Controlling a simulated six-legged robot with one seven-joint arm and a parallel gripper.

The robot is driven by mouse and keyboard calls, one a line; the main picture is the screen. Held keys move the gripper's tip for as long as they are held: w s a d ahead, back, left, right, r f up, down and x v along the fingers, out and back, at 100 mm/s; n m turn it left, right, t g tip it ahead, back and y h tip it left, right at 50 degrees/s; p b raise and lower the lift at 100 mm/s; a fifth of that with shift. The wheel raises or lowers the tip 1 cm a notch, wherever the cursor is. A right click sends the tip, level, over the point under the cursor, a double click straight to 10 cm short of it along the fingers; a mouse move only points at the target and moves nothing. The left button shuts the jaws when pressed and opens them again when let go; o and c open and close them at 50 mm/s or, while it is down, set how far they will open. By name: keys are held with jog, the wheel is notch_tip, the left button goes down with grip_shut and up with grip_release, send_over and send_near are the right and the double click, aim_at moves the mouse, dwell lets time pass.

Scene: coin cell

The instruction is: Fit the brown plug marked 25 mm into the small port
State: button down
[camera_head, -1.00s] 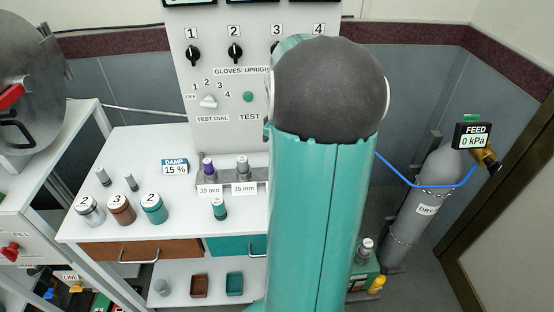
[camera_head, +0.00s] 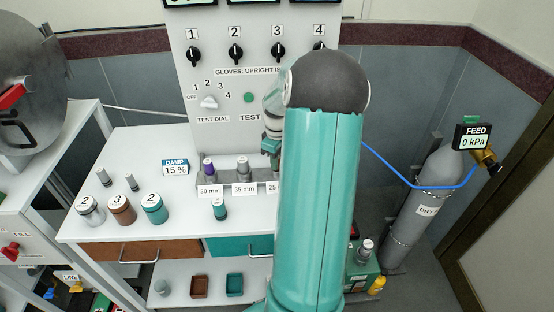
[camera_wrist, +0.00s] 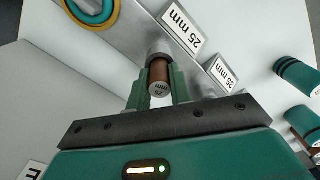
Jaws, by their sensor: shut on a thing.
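The brown plug (camera_wrist: 160,73) marked 25 mm on its grey end shows in the wrist view. My gripper (camera_wrist: 161,82) is shut on it, one green finger on each side. The plug is at the grey rack (camera_wrist: 200,79), beside the 25 mm label (camera_wrist: 179,27). I cannot tell whether it still sits in the rack. In the head view my gripper (camera_head: 271,146) is partly hidden behind my arm, near the rack's right end, and the plug is hidden. I cannot pick out the small port in either view.
The rack (camera_head: 226,182) also holds a purple-topped plug (camera_head: 208,166) and a grey one (camera_head: 243,168). A teal cylinder (camera_head: 219,209) stands in front. Several jars stand left on the white bench (camera_head: 180,215). A dial panel (camera_head: 222,125) rises behind.

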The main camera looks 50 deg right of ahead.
jog(key=shift+f, duration=0.1)
jog(key=c, duration=1.3)
grip_release()
jog(key=shift+o, duration=0.2)
